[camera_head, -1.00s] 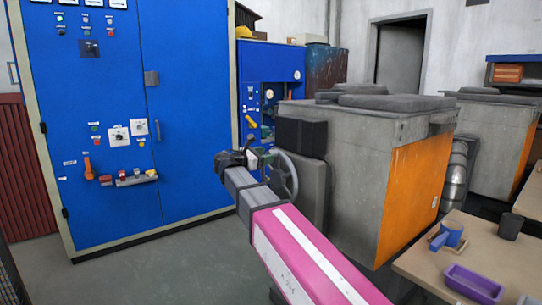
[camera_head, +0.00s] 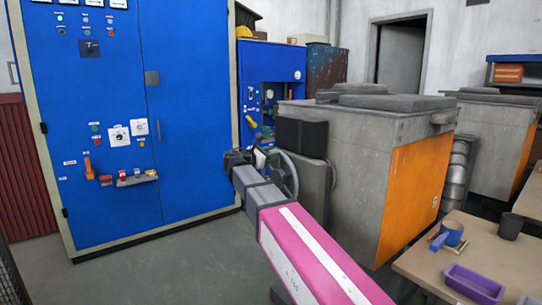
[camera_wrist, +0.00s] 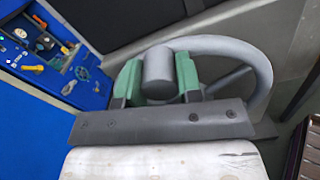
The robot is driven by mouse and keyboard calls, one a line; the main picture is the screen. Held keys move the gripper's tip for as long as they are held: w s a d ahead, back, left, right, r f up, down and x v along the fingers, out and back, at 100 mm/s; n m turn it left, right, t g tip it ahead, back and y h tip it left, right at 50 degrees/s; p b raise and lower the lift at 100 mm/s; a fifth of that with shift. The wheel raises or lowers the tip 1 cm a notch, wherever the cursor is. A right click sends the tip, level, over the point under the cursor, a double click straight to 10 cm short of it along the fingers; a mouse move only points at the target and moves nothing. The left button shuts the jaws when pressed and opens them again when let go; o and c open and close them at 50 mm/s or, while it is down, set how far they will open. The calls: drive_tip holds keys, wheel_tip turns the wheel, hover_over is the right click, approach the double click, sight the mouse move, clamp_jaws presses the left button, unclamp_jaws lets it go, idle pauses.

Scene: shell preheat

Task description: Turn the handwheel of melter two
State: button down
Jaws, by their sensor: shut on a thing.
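The grey handwheel (camera_head: 291,178) is on the left side of the nearer grey melter (camera_head: 345,150) with an orange panel. I cannot read a number on the melter. In the wrist view the wheel's curved rim (camera_wrist: 262,72) and a spoke show, with a round grey knob (camera_wrist: 158,70) near the rim. My gripper (camera_wrist: 159,82) has green fingers on both sides of this knob and is shut on it. In the head view my gripper (camera_head: 250,158) is at the wheel's left side, and my arm hides part of the wheel.
A tall blue cabinet (camera_head: 110,110) with switches stands at the left. A dark box (camera_head: 300,136) is above the wheel. The floor in front of the cabinet is clear.

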drive_tip(key=shift+s, duration=0.15)
drive_tip(key=shift+s+d+f+m, duration=0.1)
drive_tip(key=shift+s+d+m, duration=0.55)
drive_tip(key=shift+s+m, duration=0.4)
drive_tip(key=m, duration=0.9)
hover_over(295, 191)
drive_tip(key=a, duration=0.4)
drive_tip(key=f, duration=0.5)
drive_tip(key=shift+s+d, duration=0.15)
drive_tip(key=shift+d, duration=0.1)
drive_tip(key=f+m, duration=0.2)
drive_tip(key=s+f+m, duration=0.1)
drive_tip(key=f+m, duration=0.2)
drive_tip(key=d+f+m, duration=0.1)
drive_tip(key=f+m, duration=0.1)
drive_tip(key=m, duration=0.1)
drive_tip(key=shift+s+f, duration=0.15)
drive_tip(key=shift+f, duration=0.2)
drive_tip(key=shift+w+a+f+m, duration=0.15)
drive_tip(key=shift+f+m, duration=0.45)
drive_tip(key=shift+m, duration=0.1)
drive_tip(key=shift+w+a+f+m, duration=0.1)
drive_tip(key=shift+w+f+m, duration=0.05)
drive_tip(key=shift+f+m, duration=0.5)
drive_tip(key=shift+w+a+f+m, duration=0.15)
drive_tip(key=shift+f+m, duration=0.4)
drive_tip(key=shift+m, duration=0.15)
drive_tip(key=c, duration=0.8)
unclamp_jaws()
